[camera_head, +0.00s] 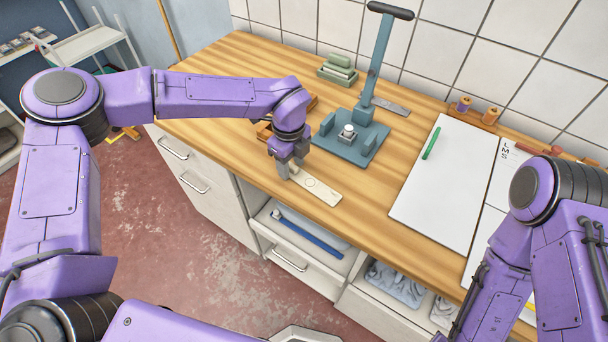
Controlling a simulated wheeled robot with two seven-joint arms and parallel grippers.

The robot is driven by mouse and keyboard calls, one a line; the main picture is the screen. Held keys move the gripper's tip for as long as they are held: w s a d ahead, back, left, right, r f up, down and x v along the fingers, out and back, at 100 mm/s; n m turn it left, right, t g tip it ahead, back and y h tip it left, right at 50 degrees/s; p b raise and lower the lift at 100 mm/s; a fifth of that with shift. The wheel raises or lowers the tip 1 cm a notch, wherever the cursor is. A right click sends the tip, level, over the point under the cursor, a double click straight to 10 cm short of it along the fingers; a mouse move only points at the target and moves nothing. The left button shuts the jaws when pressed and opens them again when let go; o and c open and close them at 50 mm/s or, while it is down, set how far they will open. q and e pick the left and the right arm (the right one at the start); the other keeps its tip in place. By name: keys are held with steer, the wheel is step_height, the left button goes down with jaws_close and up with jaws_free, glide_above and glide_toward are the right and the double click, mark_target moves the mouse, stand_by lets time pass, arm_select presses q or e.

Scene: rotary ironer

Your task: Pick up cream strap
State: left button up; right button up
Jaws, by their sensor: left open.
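The cream strap (322,191) is a flat, pale piece with rounded marks, lying on the wooden worktop near its front edge. My left gripper (291,175) points down at the strap's left end, with its grey fingers open. The fingers hide part of that end. I cannot tell whether they touch it. My right arm comes in at the right edge, but its gripper does not show.
A blue-grey press stand (374,82) stands on the worktop (400,150) behind the strap. A white board (430,205) with a green marker (431,143) lies to the right. Open drawers (305,240) show below the front edge.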

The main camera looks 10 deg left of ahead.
arm_select(q)
jaws_close()
steer(key=shift+r, duration=0.1)
